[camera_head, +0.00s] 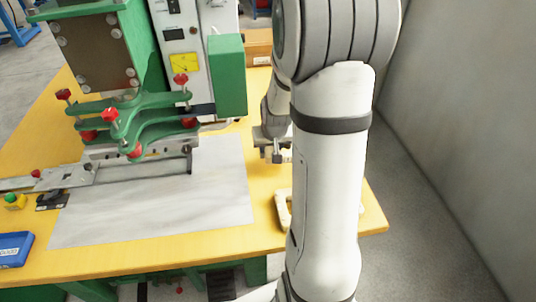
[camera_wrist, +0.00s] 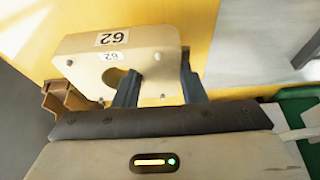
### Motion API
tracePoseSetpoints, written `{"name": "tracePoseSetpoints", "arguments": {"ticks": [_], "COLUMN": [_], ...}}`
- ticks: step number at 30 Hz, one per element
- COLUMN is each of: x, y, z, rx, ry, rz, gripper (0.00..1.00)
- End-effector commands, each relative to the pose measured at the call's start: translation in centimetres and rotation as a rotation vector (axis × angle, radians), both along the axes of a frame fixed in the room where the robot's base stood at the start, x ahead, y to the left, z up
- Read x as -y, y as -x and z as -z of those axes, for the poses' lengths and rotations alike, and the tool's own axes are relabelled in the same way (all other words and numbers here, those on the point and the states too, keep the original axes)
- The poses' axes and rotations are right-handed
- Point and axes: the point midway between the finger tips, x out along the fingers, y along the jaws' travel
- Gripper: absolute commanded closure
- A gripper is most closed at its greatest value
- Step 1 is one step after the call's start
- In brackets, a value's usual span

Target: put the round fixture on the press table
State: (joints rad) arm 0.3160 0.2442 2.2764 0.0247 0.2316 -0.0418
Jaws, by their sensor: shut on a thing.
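In the wrist view, the round fixture (camera_wrist: 95,66), a cream block with a rounded opening and labels reading 62, is in my gripper (camera_wrist: 160,85). The two fingers close on its right end, and the rest extends to the left above the yellow surface. In the head view, my gripper (camera_head: 275,155) is over the yellow table, right of the press; my arm hides what it holds. The press table shows a pale grey sheet (camera_head: 215,190) on yellow, in front of the green press head (camera_head: 130,120).
A cream frame (camera_head: 283,212) lies near the front right edge, partly hidden by my arm; I cannot tell if it is separate. A blue box (camera_head: 14,247) and small switches sit at the left. A brown box (camera_head: 258,48) stands behind. A wall (camera_head: 450,120) rises at the right.

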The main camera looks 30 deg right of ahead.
Motion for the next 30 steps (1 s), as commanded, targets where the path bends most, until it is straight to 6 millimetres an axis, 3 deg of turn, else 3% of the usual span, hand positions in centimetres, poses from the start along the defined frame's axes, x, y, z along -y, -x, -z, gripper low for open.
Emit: {"name": "tracePoseSetpoints", "arguments": {"ticks": [1,7,14,26,27,30], "x": [0.0,0.1,0.1,0.0,0.0,0.0], "y": [0.1,0.0,0.1,0.0,0.1,0.1], "z": [1.0,2.2,5.8,6.1,6.0,6.0], "rx": [0.0,0.002,0.002,0.002,0.002,0.001], "ry": [0.001,0.001,0.001,0.001,0.001,0.0], "rz": [0.001,0.001,0.002,0.0,0.0,0.0], "gripper": [0.97,0.97,0.97,0.96,0.6,0.52]}}
